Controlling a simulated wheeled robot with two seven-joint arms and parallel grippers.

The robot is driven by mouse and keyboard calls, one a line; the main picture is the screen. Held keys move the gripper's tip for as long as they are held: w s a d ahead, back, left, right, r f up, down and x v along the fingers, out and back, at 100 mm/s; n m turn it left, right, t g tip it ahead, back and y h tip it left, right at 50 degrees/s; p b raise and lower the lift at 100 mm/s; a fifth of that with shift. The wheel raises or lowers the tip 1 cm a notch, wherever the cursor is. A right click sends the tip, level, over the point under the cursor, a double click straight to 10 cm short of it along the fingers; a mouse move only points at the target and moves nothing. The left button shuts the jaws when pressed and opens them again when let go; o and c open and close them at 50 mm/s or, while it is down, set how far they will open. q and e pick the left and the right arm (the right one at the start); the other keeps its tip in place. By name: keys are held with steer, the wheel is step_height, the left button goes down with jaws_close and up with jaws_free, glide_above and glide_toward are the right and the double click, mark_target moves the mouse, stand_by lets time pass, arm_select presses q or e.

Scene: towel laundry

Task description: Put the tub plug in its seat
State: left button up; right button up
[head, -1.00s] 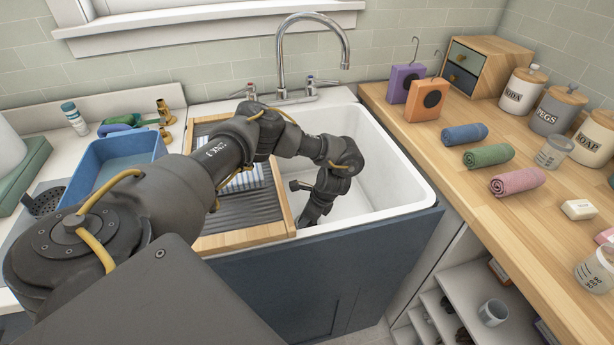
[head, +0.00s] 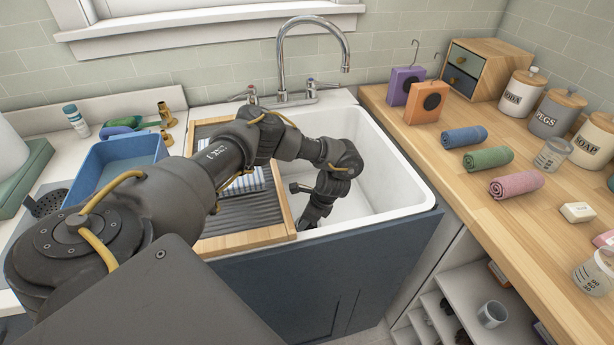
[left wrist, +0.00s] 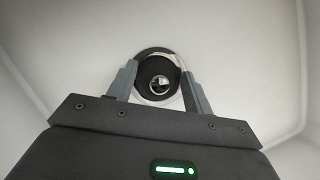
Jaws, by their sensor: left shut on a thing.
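The white sink tub (head: 400,193) shows in the head view, with my left arm reaching down into it. In the left wrist view my left gripper (left wrist: 160,88) is shut on the tub plug (left wrist: 146,75), a dark round disc with a shiny metal piece at its middle. The gripper points down at the tub floor. A pale metallic rim, likely the drain seat (left wrist: 152,51), shows around the plug's far edge. The plug looks lined up over it; I cannot tell whether it sits in it or just above. The head view hides plug and seat behind my arm.
A ribbed drainer board (head: 265,237) in a wooden frame covers the tub's left side. The faucet (head: 281,62) arches over the back. A blue basin (head: 95,160) stands at left. Rolled towels (head: 488,158), jars and boxes are on the wooden counter at right.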

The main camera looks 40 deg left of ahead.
arm_select(q)
steer(key=shift+f, duration=0.15)
arm_select(e)
steer(key=shift+a, duration=0.15)
arm_select(q)
steer(key=shift+f, duration=0.35)
arm_select(e)
steer(key=shift+f, duration=0.2)
arm_select(q)
steer(key=o, duration=1)
arm_select(e)
steer(key=shift+d, duration=0.25)
arm_select(q)
steer(key=shift+o, duration=0.2)
steer(key=p+v, duration=0.2)
steer(key=v, duration=0.8)
steer(key=shift+d+r, duration=0.15)
steer(key=shift+r, duration=0.25)
arm_select(e)
steer(key=shift+y, duration=0.3)
steer(key=a+r, duration=0.2)
steer(key=a, duration=0.1)
steer(key=shift+s+a+r, duration=0.15)
steer(key=shift+s, duration=0.25)
